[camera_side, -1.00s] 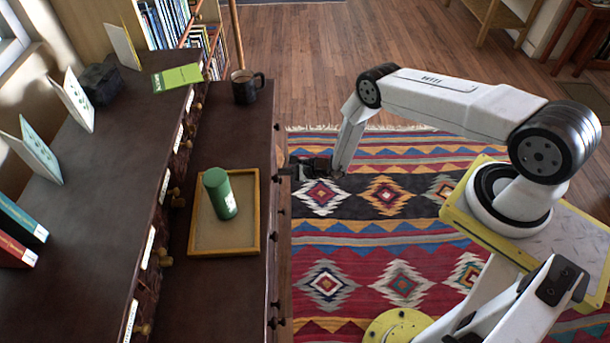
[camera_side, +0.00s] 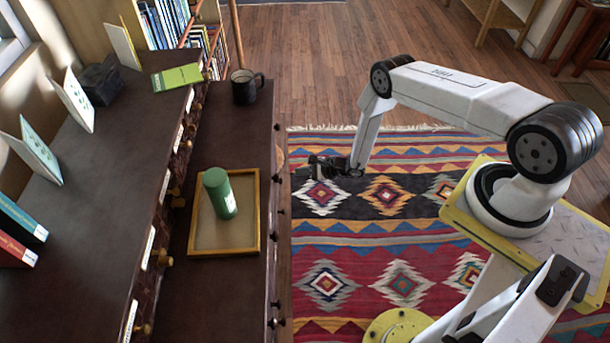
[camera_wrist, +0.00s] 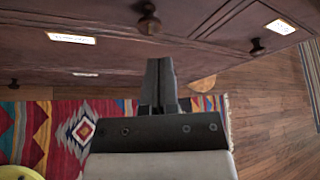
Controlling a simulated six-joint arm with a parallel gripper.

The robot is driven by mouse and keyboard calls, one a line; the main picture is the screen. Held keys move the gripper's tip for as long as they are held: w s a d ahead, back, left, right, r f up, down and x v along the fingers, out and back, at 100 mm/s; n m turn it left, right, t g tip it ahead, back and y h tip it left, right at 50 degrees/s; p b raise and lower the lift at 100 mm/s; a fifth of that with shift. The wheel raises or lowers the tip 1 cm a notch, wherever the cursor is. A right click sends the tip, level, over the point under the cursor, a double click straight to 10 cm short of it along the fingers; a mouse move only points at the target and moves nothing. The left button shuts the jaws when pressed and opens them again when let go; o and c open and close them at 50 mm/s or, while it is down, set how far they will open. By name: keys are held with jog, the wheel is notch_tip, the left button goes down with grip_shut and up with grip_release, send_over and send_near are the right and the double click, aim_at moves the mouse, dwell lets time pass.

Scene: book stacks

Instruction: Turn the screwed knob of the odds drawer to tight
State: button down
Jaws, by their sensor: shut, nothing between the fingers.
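In the wrist view the dark drawer fronts carry a dark round knob (camera_wrist: 149,20) beyond my fingertips, another knob (camera_wrist: 257,46) to the right and one (camera_wrist: 14,84) at the far left. The white label cards (camera_wrist: 71,38) are too blurred to read, so I cannot tell which drawer is the odds drawer. My gripper (camera_wrist: 160,64) is shut and empty, its fingertips pointing at the drawer fronts below the middle knob. In the side view my gripper (camera_side: 312,168) hangs over the rug, clear of the cabinet's front.
On the cabinet's lower top (camera_side: 180,310) stand a framed tray (camera_side: 240,246) with a green cylinder (camera_side: 221,195) on it, and a dark mug (camera_side: 245,87). A patterned rug (camera_side: 400,280) covers the floor. The space between gripper and cabinet is clear.

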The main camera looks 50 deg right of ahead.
aim_at(274, 178)
jog(key=shift+s+a+f, duration=0.15)
jog(key=shift+s+f, duration=0.1)
jog(key=shift+s, duration=0.2)
jog(key=shift+s+a+f, duration=0.15)
jog(key=shift+s+f, duration=0.05)
jog(key=shift+s, duration=0.25)
jog(key=w+a, duration=0.5)
jog(key=shift+w+d+f, duration=0.1)
jog(key=shift+d+f, duration=0.1)
jog(key=shift+f, duration=0.05)
dwell(1.3)
jog(key=shift+w+d+r, duration=0.2)
jog(key=shift+w+d, duration=0.05)
jog(key=shift+s+a+r, duration=0.15)
jog(key=shift+a+r, duration=0.05)
jog(key=shift+r, duration=0.15)
dwell(0.5)
jog(key=shift+s+d, duration=0.1)
